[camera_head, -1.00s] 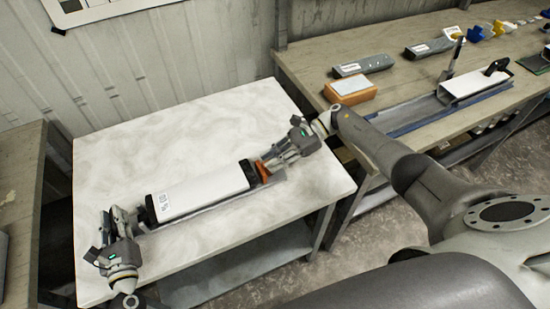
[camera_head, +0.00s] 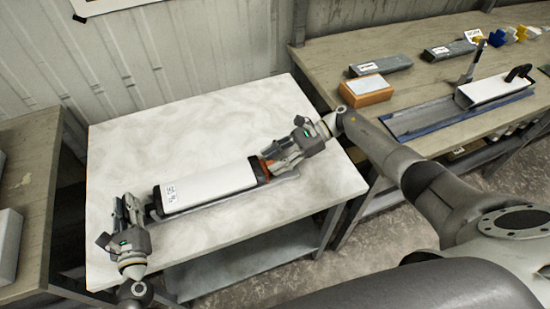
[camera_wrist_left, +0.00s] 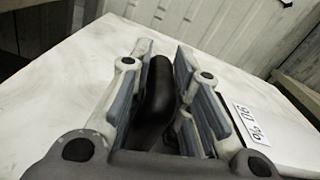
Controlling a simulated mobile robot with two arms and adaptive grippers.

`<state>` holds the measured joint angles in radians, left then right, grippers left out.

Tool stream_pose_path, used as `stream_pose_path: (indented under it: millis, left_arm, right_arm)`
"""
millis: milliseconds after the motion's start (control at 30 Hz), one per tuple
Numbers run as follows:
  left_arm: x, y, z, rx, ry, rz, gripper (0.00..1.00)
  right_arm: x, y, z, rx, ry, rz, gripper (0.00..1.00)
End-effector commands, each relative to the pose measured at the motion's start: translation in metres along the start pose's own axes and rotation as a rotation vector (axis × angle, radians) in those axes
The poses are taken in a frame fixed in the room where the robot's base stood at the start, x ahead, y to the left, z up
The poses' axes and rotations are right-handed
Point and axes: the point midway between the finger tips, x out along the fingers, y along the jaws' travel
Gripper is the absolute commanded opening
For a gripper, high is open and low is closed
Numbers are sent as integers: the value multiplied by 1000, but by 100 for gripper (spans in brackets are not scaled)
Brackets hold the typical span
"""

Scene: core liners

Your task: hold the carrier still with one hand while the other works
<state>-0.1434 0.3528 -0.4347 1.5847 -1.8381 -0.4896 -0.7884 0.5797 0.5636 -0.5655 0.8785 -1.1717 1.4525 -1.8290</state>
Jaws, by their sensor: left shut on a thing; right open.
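The carrier (camera_head: 212,186) is a long white box with black ends and a printed label, lying in a grey channel (camera_head: 225,204) on the pale table. Its white top and label also show in the left wrist view (camera_wrist_left: 268,125). My left gripper (camera_head: 131,212) is at the carrier's left end. In the left wrist view its fingers (camera_wrist_left: 163,65) are shut on the black handle (camera_wrist_left: 157,95). My right gripper (camera_head: 273,166) is open at the carrier's other end. A small orange part (camera_head: 264,166) shows between it and the carrier, partly hidden; I cannot tell whether they touch.
The pale table (camera_head: 190,130) is clear behind the carrier. The wooden bench (camera_head: 420,88) at right bears an orange box (camera_head: 366,96), grey boxes (camera_head: 381,65) and a second white carrier (camera_head: 490,90) on a blue-edged tray. Another bench (camera_head: 30,170) stands at left.

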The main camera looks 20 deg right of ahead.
Motion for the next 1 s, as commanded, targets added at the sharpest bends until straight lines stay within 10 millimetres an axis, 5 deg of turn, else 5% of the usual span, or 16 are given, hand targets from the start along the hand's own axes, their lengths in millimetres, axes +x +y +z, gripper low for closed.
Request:
stream_pose_path:
  millis: [167,600,1000]
  left_arm:
    - [0,1,0,-7,-1,3,0]
    - [0,2,1,-5,-2,5,0]
    - [0,3,1,-3,-3,6,0]
  right_arm:
    - [-18,-1,-1,0,3,-3,41]
    - [-104,-1,0,0,0,-2,41]
    - [-120,0,0,0,-1,1,41]
